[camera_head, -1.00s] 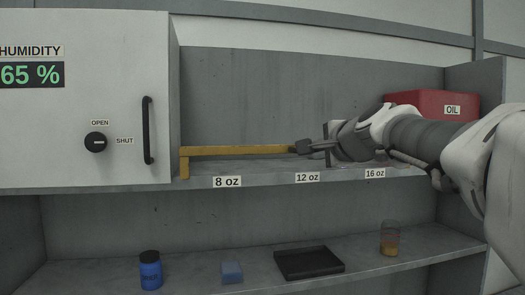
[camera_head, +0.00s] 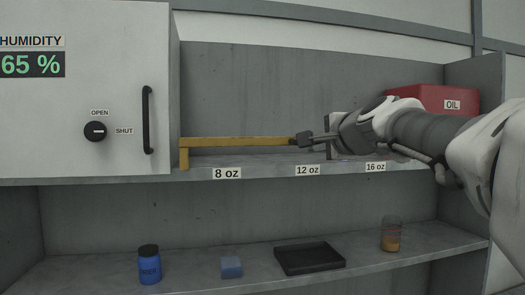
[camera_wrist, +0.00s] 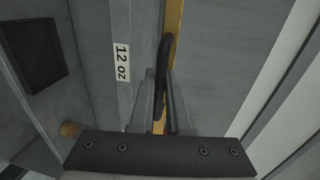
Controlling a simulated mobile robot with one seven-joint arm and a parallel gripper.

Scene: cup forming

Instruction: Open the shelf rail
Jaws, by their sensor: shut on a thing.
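The yellow shelf rail (camera_head: 235,142) runs along the upper shelf, from a short upright post at its left end to a dark handle near the 12 oz label. My gripper (camera_head: 304,139) is at the rail's right end in the head view. In the wrist view the rail (camera_wrist: 173,16) shows at the top, with the black handle (camera_wrist: 163,58) at its end. My gripper's fingers (camera_wrist: 160,98) are closed around the handle. The rail lies across the shelf front. My gripper partly hides the handle in the head view.
A red OIL box (camera_head: 432,97) stands at the upper shelf's right end, behind my arm. A white cabinet (camera_head: 75,120) with a black handle is at left. The lower shelf holds a blue jar (camera_head: 149,266), blue block (camera_head: 231,267), black tray (camera_head: 309,258) and amber-filled cup (camera_head: 391,235).

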